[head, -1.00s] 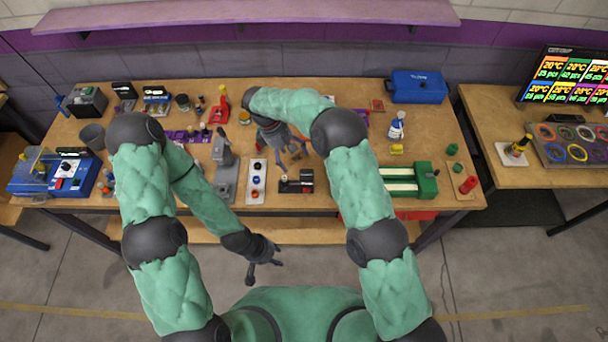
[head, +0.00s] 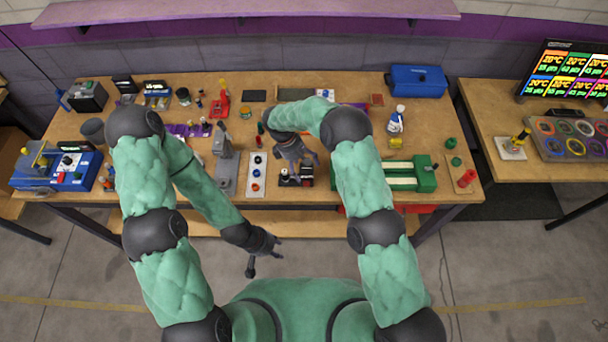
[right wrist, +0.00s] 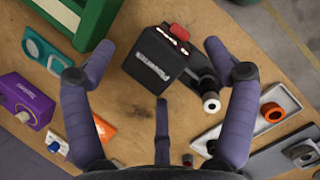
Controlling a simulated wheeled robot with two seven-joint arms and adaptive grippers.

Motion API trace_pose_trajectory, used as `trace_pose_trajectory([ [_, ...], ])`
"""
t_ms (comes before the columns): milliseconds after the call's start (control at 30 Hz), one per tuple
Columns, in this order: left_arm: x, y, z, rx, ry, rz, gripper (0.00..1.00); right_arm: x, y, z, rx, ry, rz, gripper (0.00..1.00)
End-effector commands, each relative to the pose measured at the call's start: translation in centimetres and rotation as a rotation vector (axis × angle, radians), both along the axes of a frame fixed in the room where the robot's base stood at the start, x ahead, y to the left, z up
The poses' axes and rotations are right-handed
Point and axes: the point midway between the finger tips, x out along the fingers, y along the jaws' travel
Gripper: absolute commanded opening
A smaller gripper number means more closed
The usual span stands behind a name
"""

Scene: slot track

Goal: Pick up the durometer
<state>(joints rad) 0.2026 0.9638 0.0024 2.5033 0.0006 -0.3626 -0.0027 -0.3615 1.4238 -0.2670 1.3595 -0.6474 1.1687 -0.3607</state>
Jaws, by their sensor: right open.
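A black boxy device (right wrist: 157,60) with a red button, pale lettering and a round side barrel sits on the wooden bench. I take it for the durometer, but its lettering is not clearly readable. In the head view the device (head: 297,177) is near the bench's front edge. My right gripper (head: 298,158) is above it, open and empty. In the right wrist view its fingers (right wrist: 160,78) are spread, with the device between and beyond the two outer tips. My left gripper (head: 265,258) hangs open and empty in front of the bench, over the floor.
A white tray with coloured rings (head: 256,187) lies left of the device, with a grey stand (head: 226,165) beyond it. A green-ended fixture (head: 424,176) is to the right. A purple box (right wrist: 27,101) lies near one finger.

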Motion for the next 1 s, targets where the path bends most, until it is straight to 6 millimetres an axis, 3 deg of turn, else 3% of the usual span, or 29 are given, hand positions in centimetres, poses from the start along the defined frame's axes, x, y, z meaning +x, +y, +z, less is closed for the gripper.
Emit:
trace_pose_trajectory([
  [100,0.0,0.0,0.0,0.0,0.0,0.0,0.4,0.0,0.0,0.0,0.0,0.0,0.0,0.86],
  [133,0.0,0.0,0.0,0.0,0.0,0.0,0.4,0.0,0.0,0.0,0.0,0.0,0.0,0.8],
  [400,0.0,0.0,0.0,0.0,0.0,0.0,0.4,-0.1,0.0,0.0,0.0,0.002,0.001,0.04],
  [767,0.0,0.0,-0.1,0.0,0.0,0.0,0.4,-0.1,0.0,0.4,0.0,0.002,0.001,0.02],
  [1000,0.0,0.0,-0.5,0.0,0.0,0.0,0.4,0.2,0.0,3.5,0.0,-0.004,-0.001,0.01],
])
